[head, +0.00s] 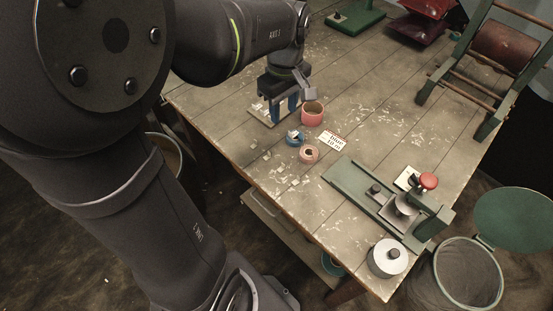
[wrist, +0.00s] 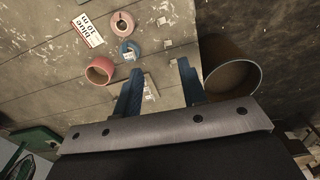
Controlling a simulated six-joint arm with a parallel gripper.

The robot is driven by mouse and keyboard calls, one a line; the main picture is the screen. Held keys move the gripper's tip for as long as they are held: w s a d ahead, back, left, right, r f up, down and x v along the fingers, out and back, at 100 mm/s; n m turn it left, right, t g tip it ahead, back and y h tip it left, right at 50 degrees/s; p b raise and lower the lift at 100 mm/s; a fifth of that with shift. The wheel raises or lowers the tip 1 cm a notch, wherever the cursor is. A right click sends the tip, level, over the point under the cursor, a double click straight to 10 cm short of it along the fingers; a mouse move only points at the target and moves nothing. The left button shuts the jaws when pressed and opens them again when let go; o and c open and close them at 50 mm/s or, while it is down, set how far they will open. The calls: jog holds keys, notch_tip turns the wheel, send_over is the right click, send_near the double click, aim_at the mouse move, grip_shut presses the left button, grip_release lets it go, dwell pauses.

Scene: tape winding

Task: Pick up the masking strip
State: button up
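I cannot tell for sure which thing is the masking strip. A thin pale flat piece (head: 260,113) lies on the table under my gripper (head: 283,120), at the table's left edge. It also shows in the wrist view (wrist: 166,88), behind and between the fingers. My gripper (wrist: 160,68) points down with its two blue fingers apart. I see nothing held between them. The fingers partly hide the pale piece, and I cannot tell whether they touch it.
Close by are a red roll (head: 312,115), a blue roll (head: 295,140), a pink roll (head: 309,155) and a printed card (head: 331,141). Small scraps lie around. A green winding fixture (head: 350,185) stands nearer the front. A brown bin (wrist: 232,78) stands beside the table.

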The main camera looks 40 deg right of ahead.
jog(key=f+m, duration=0.2)
jog(key=m, duration=1.5)
send_over(283, 164)
jog(key=f, duration=1.5)
jog(key=shift+w+d+f, duration=0.1)
jog(key=shift+w+f, duration=0.1)
jog(key=shift+w, duration=0.2)
jog(key=f, duration=0.4)
jog(key=shift+s, duration=0.4)
jog(key=shift+f, duration=0.65)
grip_shut()
